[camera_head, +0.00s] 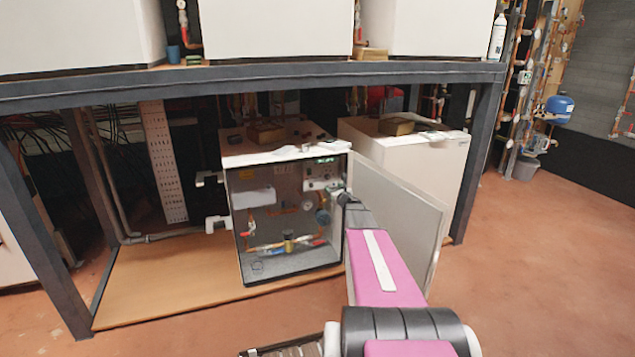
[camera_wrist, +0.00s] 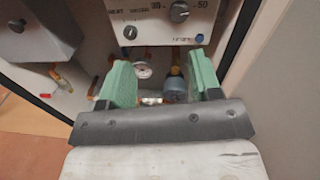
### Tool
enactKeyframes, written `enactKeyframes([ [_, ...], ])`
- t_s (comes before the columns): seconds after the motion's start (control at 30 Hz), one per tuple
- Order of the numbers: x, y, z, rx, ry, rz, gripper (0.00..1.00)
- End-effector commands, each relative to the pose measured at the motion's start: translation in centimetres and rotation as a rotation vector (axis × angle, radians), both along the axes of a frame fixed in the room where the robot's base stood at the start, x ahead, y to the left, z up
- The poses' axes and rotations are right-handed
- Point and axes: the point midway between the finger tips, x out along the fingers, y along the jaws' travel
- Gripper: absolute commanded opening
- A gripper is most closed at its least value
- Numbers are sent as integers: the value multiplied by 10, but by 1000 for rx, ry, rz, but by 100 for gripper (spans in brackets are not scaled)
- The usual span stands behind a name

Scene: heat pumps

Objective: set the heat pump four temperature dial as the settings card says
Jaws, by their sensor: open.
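The open heat pump cabinet (camera_head: 232,220) stands under the bench, its door (camera_head: 400,210) swung out to the right. Inside at upper right is a white control panel (camera_head: 322,175) with a small green-lit display. In the wrist view the panel shows at the top, with a grey temperature dial (camera_wrist: 179,11) between the marks 30 and 50. A smaller dark knob (camera_wrist: 130,32) sits lower left on it. Its exact setting is too small to tell. My gripper (camera_wrist: 161,82) is open and empty, its green fingers below the panel. I cannot make out a readable settings card.
A round gauge (camera_wrist: 142,70) and a blue-grey pump part (camera_wrist: 174,84) lie beyond and between my fingers. A white box (camera_wrist: 35,25) is at the left. A second closed white unit (camera_head: 435,175) stands behind the open door. The floor at right is clear.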

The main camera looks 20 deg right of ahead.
Motion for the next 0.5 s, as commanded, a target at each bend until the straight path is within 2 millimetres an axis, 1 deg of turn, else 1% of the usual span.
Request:
enactKeyframes([
  [0.03, 7, -16, -1, 54, -4, -34, 58],
  [0.13, 10, -30, -2, 124, -9, -73, 58],
  [0.2, 11, -34, -2, 146, -12, -84, 58],
  [0.33, 17, -34, -1, 150, -12, -86, 58],
  [0.5, 35, -34, -2, 147, -12, -85, 58],
])
